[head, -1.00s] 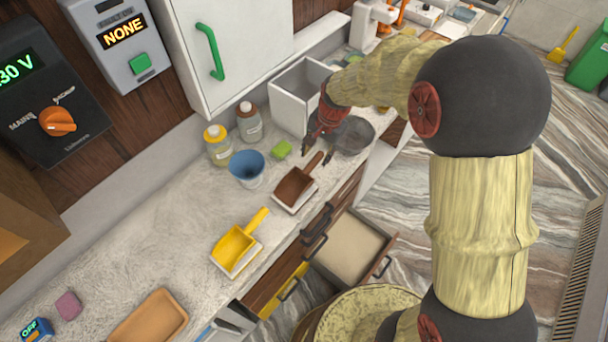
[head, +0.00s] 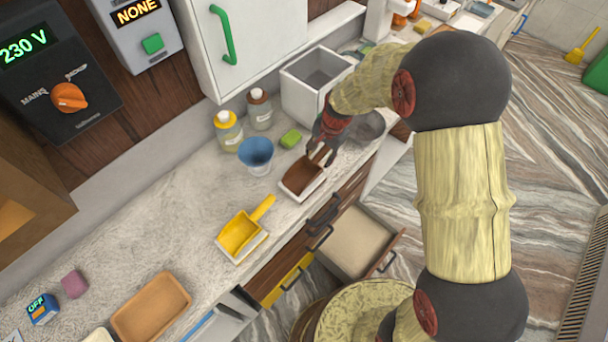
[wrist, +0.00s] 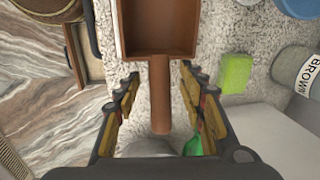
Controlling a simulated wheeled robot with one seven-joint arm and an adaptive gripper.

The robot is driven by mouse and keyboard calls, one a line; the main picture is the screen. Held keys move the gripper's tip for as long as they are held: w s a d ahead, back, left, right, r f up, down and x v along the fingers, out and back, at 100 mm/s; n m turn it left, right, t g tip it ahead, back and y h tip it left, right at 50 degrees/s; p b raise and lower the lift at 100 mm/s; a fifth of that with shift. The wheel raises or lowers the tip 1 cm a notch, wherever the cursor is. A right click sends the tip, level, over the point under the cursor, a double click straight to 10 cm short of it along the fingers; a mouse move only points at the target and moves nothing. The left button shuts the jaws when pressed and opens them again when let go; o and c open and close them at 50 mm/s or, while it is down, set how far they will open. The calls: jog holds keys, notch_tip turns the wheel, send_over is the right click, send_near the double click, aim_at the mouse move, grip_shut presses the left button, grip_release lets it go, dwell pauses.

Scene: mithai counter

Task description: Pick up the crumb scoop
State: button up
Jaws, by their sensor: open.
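A brown scoop (head: 301,178) with a pale rim lies on the counter, its handle toward my gripper. In the wrist view the scoop (wrist: 160,28) has its pan at the top and its straight handle running down between my fingers. My gripper (wrist: 159,76) is open, with one finger on each side of the handle and gaps on both sides. In the head view my gripper (head: 321,152) is at the handle end and hides part of it. A yellow scoop (head: 239,234) of similar shape lies nearer on the counter.
A blue cup (head: 256,154), a green sponge (head: 291,138) and two bottles (head: 228,128) stand beside the brown scoop. A white bin (head: 309,88) is behind my gripper. An open drawer (head: 360,241) juts out below the counter edge. An orange-brown tray (head: 151,306) lies at the front.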

jog(key=shift+c, duration=0.5)
jog(key=shift+r, duration=0.1)
grip_shut()
